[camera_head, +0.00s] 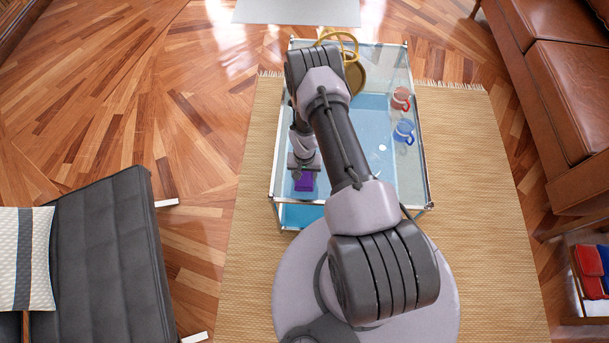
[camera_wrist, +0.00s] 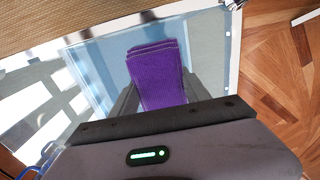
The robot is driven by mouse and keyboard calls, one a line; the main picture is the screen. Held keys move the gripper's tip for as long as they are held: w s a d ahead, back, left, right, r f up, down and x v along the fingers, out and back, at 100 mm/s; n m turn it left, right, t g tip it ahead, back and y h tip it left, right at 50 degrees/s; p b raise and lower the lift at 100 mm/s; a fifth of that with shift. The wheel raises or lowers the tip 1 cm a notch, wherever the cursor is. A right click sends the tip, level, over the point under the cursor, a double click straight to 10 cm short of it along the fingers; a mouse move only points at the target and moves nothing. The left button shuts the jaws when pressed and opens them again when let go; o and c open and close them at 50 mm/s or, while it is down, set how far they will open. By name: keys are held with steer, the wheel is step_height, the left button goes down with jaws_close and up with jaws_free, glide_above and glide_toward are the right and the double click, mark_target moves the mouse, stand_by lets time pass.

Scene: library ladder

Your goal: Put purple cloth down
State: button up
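The purple cloth (camera_head: 305,182) is a small folded stack near the front left corner of the glass-topped table (camera_head: 408,190). In the wrist view the cloth (camera_wrist: 157,72) sits between the two dark fingers of my gripper (camera_wrist: 160,88), with a finger against each side. My gripper (camera_head: 304,166) points down over the table and is shut on the cloth. The cloth's far end sticks out past the fingertips. Whether its underside touches the glass I cannot tell.
A red mug (camera_head: 400,99) and a blue mug (camera_head: 404,132) stand on the table's right side. A gold round object (camera_head: 355,75) is at the back, partly hidden by my arm. A dark daybed (camera_head: 105,240) is at left, a brown leather sofa (camera_head: 560,90) at right.

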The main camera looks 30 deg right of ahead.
steer(key=o, duration=0.4)
steer(key=shift+r, duration=0.15)
step_height(320, 180, up, 11)
steer(key=p, duration=0.5)
step_height(320, 180, up, 12)
steer(key=t, duration=0.1)
glide_above(304, 174)
steer(key=w, duration=0.4)
steer(key=a+r+t, duration=0.1)
steer(key=a+r, duration=0.2)
steer(key=r, duration=0.7)
steer(key=a+r, duration=0.2)
steer(key=r, duration=0.7)
steer(key=s+a+r+n+t, duration=0.1)
steer(key=s+a+r, duration=0.25)
steer(key=r, duration=0.35)
steer(key=s+a+r+t, duration=0.1)
steer(key=s+a+r, duration=0.1)
steer(key=s+r, duration=0.45)
steer(key=s+a+r+t+y, duration=0.1)
steer(key=s+a+r, duration=0.1)
steer(key=s, duration=0.3)
steer(key=s+a+r+n+y, duration=0.1)
steer(key=s+a+r, duration=0.2)
steer(key=s+r, duration=0.2)
steer(key=shift+s+a+t, duration=0.3)
steer(key=shift+s+t, duration=0.1)
steer(key=shift+s, duration=0.25)
